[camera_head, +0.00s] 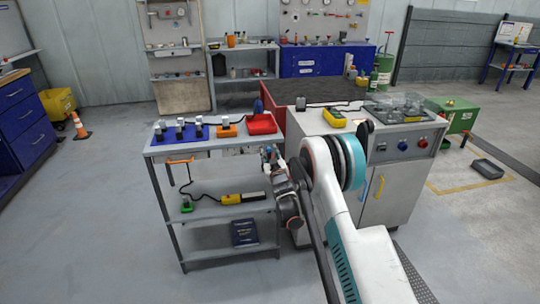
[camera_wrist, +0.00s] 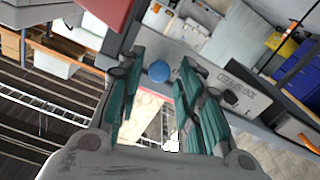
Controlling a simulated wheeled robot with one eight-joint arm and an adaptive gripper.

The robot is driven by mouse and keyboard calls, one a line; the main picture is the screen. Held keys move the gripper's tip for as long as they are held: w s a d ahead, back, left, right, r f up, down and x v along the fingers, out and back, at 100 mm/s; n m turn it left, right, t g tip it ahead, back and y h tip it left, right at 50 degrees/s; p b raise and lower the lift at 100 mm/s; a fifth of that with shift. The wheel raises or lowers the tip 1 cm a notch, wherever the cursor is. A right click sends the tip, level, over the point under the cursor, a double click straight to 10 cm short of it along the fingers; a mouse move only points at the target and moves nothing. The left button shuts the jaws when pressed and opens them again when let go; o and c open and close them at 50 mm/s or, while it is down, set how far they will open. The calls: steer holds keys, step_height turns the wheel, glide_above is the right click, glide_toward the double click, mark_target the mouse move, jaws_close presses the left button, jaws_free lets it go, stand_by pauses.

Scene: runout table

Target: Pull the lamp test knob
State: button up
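In the wrist view a round blue knob (camera_wrist: 159,70) shows between the fingertips of my gripper (camera_wrist: 161,62). A pale plate (camera_wrist: 243,92) with dark lettering lies right of it; I cannot read the lettering. The fingers are spread, with a visible gap on each side of the knob. I cannot tell how deep the knob sits between them. In the head view my gripper (camera_head: 270,160) is beside the left side of the grey cabinet (camera_head: 340,165), at the right end of the shelf table. The knob at the gripper is hidden there by my arm.
A yellow meter (camera_head: 334,117) lies on the cabinet top.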

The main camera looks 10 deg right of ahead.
stand_by(0.3)
steer(key=s, duration=1.2)
